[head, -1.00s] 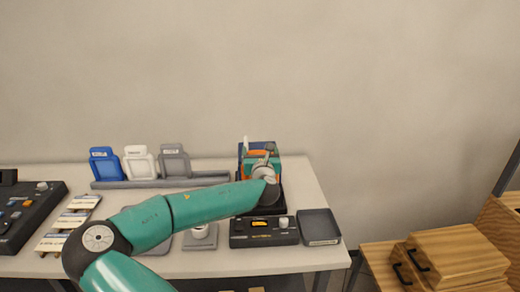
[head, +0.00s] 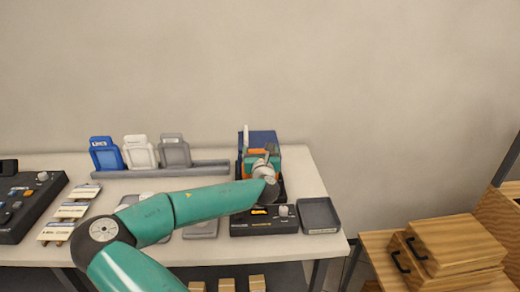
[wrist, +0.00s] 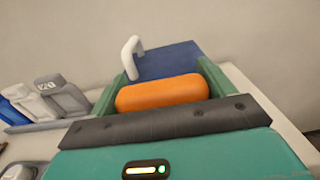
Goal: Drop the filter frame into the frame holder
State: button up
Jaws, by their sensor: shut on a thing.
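My gripper (head: 264,150) is over the dark unit at the right of the table. The wrist view shows its two green fingers on either side of a rounded orange piece (wrist: 162,93). A blue panel (wrist: 172,60) with a white handle (wrist: 131,57) lies just beyond the fingers. The blue panel also shows behind the gripper in the head view (head: 262,137). I cannot make out the frame holder's opening; my gripper and arm cover that area.
A grey rack (head: 205,169) holds a blue frame (head: 105,154), a white one (head: 139,153) and a grey one (head: 174,152). Its right end is empty. A control box (head: 264,221) and a dark tray (head: 319,214) are near the front edge. Wooden cases (head: 455,255) stand right.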

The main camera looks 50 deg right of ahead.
jog(key=o, duration=1.4)
jog(key=v, duration=1.3)
jog(key=shift+s+a, duration=0.3)
